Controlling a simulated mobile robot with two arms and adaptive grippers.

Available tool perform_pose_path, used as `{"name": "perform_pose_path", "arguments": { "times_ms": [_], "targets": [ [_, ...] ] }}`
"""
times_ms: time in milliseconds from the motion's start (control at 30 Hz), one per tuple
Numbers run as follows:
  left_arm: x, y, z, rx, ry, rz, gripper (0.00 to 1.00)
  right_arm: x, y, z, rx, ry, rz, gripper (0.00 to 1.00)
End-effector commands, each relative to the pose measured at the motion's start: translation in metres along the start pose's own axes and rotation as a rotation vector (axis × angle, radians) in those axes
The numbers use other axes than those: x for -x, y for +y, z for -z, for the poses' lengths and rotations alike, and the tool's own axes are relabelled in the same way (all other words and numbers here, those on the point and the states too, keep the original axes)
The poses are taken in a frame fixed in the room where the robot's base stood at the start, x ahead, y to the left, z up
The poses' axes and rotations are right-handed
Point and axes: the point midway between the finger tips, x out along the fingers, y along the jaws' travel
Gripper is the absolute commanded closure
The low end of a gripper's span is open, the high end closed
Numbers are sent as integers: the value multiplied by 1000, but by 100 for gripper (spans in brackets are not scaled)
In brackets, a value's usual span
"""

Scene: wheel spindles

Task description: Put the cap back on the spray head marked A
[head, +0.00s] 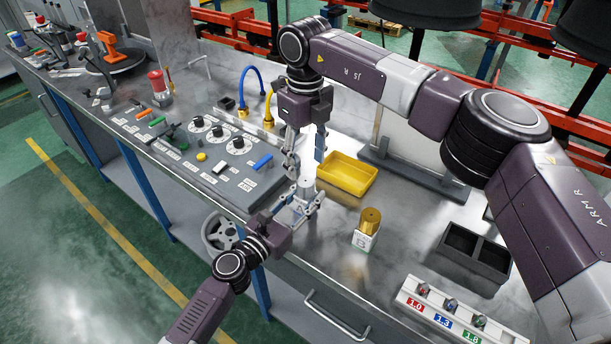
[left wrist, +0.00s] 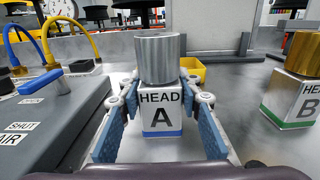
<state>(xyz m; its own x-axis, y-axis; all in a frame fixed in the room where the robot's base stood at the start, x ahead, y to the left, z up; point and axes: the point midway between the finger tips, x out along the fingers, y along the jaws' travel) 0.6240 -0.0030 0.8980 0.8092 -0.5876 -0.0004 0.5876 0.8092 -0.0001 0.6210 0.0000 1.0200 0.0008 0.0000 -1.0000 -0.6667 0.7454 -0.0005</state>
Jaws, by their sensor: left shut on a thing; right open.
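Spray head A (left wrist: 162,112) is a white block with a blue band, upright on the metal bench. A silver cylinder, which looks like the cap (left wrist: 160,57), sits upright on its top; the cylinder also shows in the head view (head: 306,186). I cannot tell whether it is fully seated. My left gripper (head: 305,207) is shut on the block low down, one finger on each side, as the left wrist view (left wrist: 161,95) shows. My right gripper (head: 306,160) is open and empty, pointing down just above the cylinder.
Spray head B (head: 364,239) with a brass top stands to the right. A yellow tray (head: 346,175) lies behind. The control panel (head: 215,160) is at the left, a dark divided box (head: 475,254) and a numbered rack (head: 455,312) at the right.

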Motion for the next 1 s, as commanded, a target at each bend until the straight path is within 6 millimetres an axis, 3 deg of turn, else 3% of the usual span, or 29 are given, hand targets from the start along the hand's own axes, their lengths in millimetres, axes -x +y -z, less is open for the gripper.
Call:
{"name": "perform_pose_path", "arguments": {
  "times_ms": [200, 600, 633, 800, 1000],
  "targets": [
    [0, 0, 0, 0, -1, 0, 100, 35, 0, 0, -1, -1, 0, 50],
    [0, 0, 0, 0, -1, 0, 100, 44, 1, 0, 0, 1, -1, 50],
    [0, 0, 0, 0, -1, 0, 67, 44, 1, 0, 0, 1, -1, 50],
    [0, 0, 0, 0, -1, 0, 48, 44, 0, 0, 0, 1, -1, 50],
    [0, 0, 0, 0, 0, 0, 48, 43, 0, 0, 0, 1, -1, 50]
  ]
}}
